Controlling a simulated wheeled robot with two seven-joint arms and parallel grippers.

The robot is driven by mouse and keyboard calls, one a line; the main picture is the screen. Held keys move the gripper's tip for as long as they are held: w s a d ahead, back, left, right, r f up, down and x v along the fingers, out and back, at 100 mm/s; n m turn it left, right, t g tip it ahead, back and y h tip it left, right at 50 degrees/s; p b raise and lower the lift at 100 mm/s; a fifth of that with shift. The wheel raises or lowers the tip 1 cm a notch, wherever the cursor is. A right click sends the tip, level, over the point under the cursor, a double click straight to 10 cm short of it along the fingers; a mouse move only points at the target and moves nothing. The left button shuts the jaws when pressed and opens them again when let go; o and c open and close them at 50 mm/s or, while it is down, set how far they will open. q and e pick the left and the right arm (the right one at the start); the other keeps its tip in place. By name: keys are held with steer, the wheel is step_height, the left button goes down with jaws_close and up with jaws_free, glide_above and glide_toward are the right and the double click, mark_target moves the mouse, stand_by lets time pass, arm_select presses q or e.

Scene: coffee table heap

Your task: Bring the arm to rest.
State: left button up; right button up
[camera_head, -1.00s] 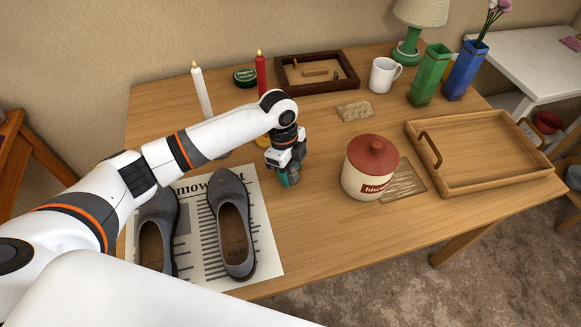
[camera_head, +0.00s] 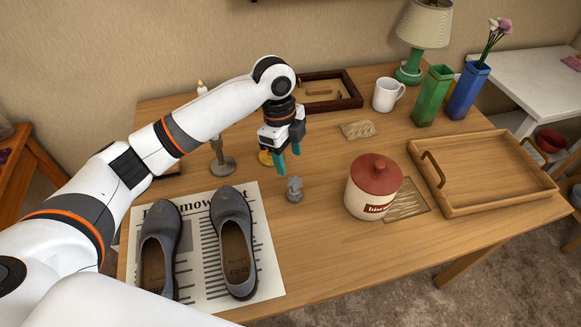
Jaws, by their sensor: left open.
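My left arm (camera_head: 205,122) reaches in from the left over the coffee table (camera_head: 330,250). My left gripper (camera_head: 288,160) is open and empty, with teal fingertips pointing down above the table. A small grey figurine (camera_head: 295,190) stands on the wood just in front of and below the fingertips, apart from them. My right gripper is not in view.
Grey shoes (camera_head: 235,250) lie on a newspaper (camera_head: 200,292) at front left. A biscuit jar (camera_head: 372,190) stands right of the figurine. Behind are a candlestick (camera_head: 222,163), a dark tray (camera_head: 357,100) and a mug (camera_head: 388,95). A wooden tray (camera_head: 500,206) lies at right.

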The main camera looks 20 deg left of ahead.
arm_select(q)
steer(key=shift+a+r, duration=0.1)
steer(key=shift+r, duration=0.35)
